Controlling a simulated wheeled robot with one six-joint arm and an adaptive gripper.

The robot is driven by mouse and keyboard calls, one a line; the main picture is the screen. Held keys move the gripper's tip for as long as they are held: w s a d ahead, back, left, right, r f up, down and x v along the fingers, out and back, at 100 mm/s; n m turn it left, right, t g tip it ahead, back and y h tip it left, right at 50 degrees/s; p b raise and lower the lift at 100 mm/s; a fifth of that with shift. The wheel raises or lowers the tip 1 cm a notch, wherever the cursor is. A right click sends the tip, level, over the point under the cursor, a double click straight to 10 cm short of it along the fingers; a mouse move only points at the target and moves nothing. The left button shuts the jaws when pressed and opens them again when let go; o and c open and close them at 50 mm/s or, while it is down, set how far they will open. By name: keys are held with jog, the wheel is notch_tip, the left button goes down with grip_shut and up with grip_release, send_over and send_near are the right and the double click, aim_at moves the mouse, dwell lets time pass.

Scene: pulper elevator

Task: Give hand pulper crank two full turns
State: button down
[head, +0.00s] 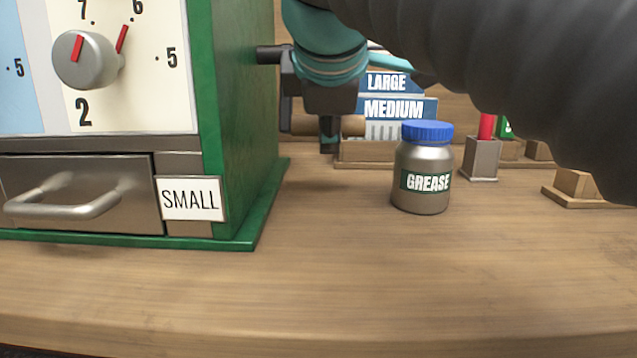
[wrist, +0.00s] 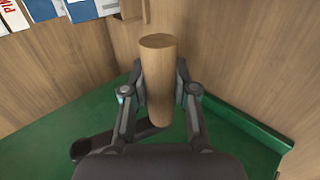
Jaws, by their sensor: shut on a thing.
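The hand pulper (head: 235,120) is a green box at the left of the head view, with a dial face and a drawer. Its dark crank shaft (head: 268,54) sticks out of its right side. My gripper (head: 328,135) is beside that side, partly hidden by my own arm. In the wrist view my gripper (wrist: 160,85) has one finger on each side of the wooden crank handle (wrist: 158,90) and is shut on it. The dark crank arm (wrist: 95,145) shows below the handle, near the green side. The handle also shows in the head view (head: 352,125).
A grease jar (head: 423,180) with a blue lid stands on the wooden bench (head: 330,270), right of my gripper. Behind are LARGE and MEDIUM signs (head: 393,107) and a red-topped holder (head: 482,155). A wooden block (head: 578,186) lies at the right. The bench front is clear.

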jog(key=shift+w, duration=0.5)
jog(key=shift+r, duration=0.1)
jog(key=w+p, duration=0.1)
jog(key=w, duration=0.2)
jog(key=shift+w+p, duration=0.3)
jog(key=shift+w, duration=0.05)
